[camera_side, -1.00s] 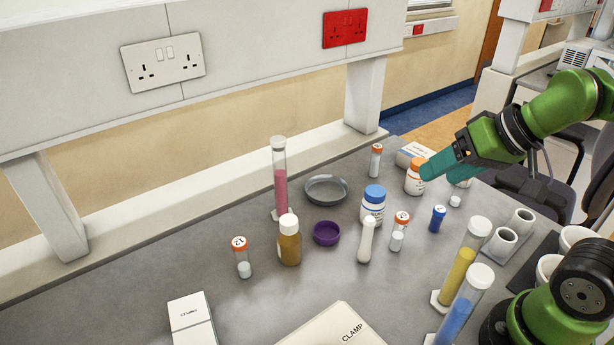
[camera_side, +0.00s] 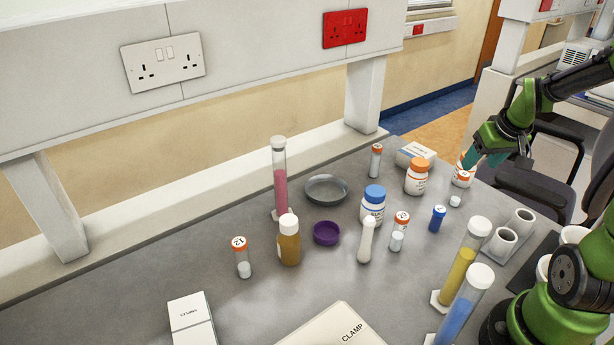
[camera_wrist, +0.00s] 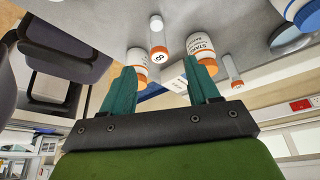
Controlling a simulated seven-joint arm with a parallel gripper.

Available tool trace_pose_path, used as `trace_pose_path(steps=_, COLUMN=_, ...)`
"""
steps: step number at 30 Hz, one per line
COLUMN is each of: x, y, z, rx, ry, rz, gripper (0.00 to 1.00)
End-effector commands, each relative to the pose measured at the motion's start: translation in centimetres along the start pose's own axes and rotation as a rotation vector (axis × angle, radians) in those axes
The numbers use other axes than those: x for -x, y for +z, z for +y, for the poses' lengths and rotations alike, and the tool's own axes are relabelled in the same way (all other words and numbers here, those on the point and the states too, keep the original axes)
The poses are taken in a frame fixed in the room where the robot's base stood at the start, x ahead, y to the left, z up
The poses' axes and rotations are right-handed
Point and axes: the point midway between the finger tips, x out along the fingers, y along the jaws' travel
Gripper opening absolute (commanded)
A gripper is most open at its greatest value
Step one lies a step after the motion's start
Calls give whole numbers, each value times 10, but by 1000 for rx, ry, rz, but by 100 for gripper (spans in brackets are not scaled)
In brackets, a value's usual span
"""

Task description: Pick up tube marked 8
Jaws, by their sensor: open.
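The tube marked 8 (camera_wrist: 158,53) has an orange cap with a black 8 on its top and a white lower end. In the wrist view it appears between my two teal fingertips and beyond them. In the side view a small tube with a white lower end (camera_side: 455,201) stands at the right of the bench, its upper part close to my gripper; its number is unreadable there. My gripper (camera_wrist: 163,70) is open with nothing between its fingers. In the side view my gripper (camera_side: 478,160) is above the bench's right end, by an orange-capped bottle (camera_side: 461,176).
Another orange-capped bottle (camera_side: 416,178) and a white box (camera_side: 414,155) stand close to the left. A grey chair (camera_wrist: 68,47) stands beyond the bench.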

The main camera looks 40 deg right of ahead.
Motion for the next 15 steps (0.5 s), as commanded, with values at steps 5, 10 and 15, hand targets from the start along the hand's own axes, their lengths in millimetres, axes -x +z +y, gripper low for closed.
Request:
trace_pose_path(steps=5, x=-41, y=1, z=0, rx=-3, ry=-3, rz=-7, gripper=60)
trace_pose_path(steps=10, x=-70, y=1, z=0, rx=-2, ry=-2, rz=-4, gripper=60)
trace_pose_path(steps=15, x=-82, y=0, z=0, rx=-2, ry=-1, rz=0, gripper=60)
